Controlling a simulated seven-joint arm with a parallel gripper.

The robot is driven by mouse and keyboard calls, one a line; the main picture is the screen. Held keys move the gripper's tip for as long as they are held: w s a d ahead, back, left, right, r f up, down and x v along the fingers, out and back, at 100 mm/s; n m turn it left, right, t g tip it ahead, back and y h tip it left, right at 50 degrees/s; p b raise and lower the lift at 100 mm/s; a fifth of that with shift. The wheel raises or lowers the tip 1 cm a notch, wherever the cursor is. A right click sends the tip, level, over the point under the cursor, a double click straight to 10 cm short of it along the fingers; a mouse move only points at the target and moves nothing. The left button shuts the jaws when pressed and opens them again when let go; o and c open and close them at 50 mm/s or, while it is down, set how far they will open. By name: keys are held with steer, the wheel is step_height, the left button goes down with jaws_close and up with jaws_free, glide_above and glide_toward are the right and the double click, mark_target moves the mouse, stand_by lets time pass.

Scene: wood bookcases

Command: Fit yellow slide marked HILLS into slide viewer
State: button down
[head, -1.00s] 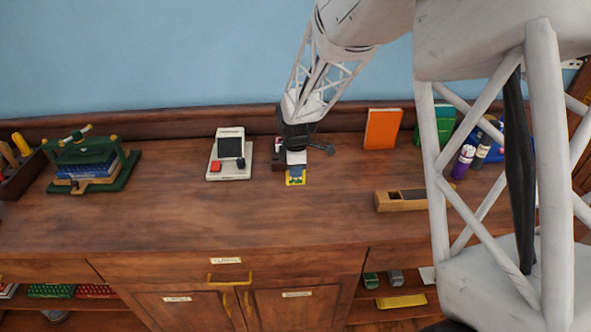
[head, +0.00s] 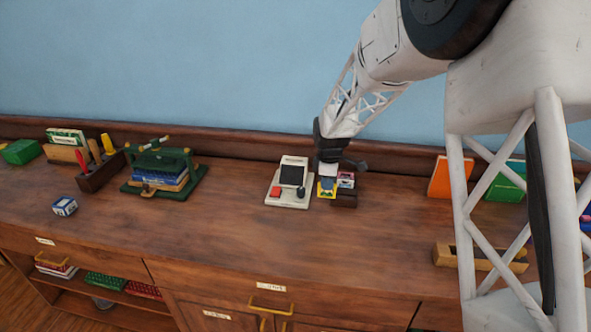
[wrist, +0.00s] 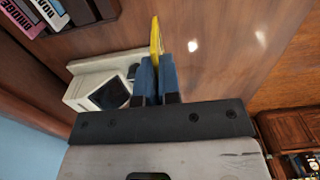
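The yellow slide (head: 327,189) hangs from my gripper (head: 328,176), pinched between its blue fingers. In the wrist view, the slide (wrist: 155,38) shows edge-on beyond the fingertips (wrist: 157,62), so its marking cannot be read. The slide viewer (head: 293,178) is a cream unit with a dark screen and a red button, just left of the slide. In the wrist view, the viewer (wrist: 78,94) lies left of the fingers, partly behind them. The slide appears above the counter, apart from the viewer's screen; its exact height is unclear.
A dark slide box (head: 344,201) with other slides stands close on the gripper's right. A green press with books (head: 165,170) is farther left, and a wooden block (head: 480,258) is at right. The counter in front of the viewer is clear.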

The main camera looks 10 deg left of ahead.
steer(key=w+a+r, duration=0.2)
steer(key=w+a, duration=0.2)
steer(key=a, duration=0.4)
steer(key=shift+w+a, duration=0.2)
steer(key=shift+w, duration=0.1)
steer(key=shift+r, duration=0.1)
steer(key=shift+w, duration=0.1)
glide_toward(292, 174)
steer(key=shift+w+f, duration=0.25)
steer(key=shift+w, duration=1.1)
steer(key=shift+w+f, duration=0.2)
steer(key=shift+w, duration=1.15)
steer(key=shift+f, duration=1.75)
steer(key=shift+f, duration=0.15)
steer(key=c, duration=1.3)
jaws_free()
